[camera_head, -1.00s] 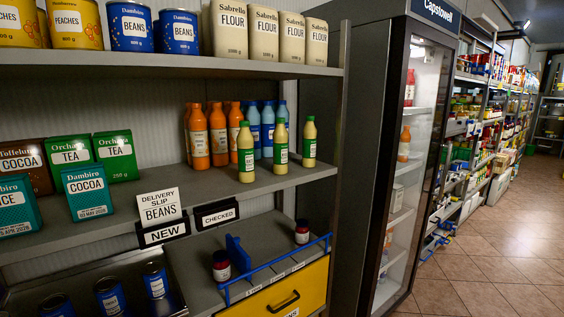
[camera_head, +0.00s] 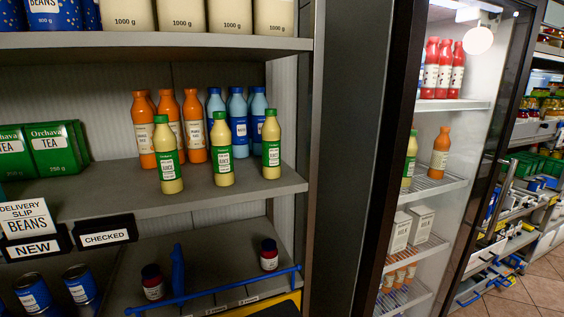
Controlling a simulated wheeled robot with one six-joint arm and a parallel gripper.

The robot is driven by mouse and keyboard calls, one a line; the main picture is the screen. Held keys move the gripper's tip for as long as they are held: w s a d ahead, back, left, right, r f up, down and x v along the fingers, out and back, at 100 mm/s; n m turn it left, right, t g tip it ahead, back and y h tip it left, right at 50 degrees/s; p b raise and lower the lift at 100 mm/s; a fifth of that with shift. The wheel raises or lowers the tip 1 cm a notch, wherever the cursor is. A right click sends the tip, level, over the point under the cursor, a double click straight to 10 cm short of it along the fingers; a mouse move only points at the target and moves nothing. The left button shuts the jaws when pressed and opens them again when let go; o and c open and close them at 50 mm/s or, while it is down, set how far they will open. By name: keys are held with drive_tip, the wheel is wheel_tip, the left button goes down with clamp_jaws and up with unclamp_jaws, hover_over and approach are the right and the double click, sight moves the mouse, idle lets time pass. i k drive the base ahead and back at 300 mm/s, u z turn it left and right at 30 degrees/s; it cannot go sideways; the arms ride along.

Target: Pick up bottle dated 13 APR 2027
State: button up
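No date can be read on any bottle, so I cannot tell which one is dated 13 APR 2027. Three pale yellow juice bottles with green caps stand upright at the front of the middle shelf: a left one (camera_head: 167,160), a middle one (camera_head: 222,155) and a right one (camera_head: 271,150). Behind them are several orange bottles (camera_head: 194,130) and three blue-capped bottles (camera_head: 238,125), partly hidden. In the glass-fronted fridge stand red bottles (camera_head: 431,70), a yellow bottle with a green cap (camera_head: 408,162) and an orange bottle (camera_head: 440,155). My gripper is not in view.
Tea boxes (camera_head: 52,150) stand left on the middle shelf (camera_head: 120,197). NEW (camera_head: 37,248) and CHECKED (camera_head: 106,238) signs hang at its edge. Below, two dark jars stand beside a blue divider (camera_head: 178,272) and rail (camera_head: 215,293). The fridge frame (camera_head: 385,150) rises at the right.

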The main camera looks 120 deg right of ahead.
sight(220, 135)
drive_tip(key=k, duration=1.05)
drive_tip(key=z, duration=2.6)
drive_tip(key=i, duration=0.5)
drive_tip(key=z, duration=0.05)
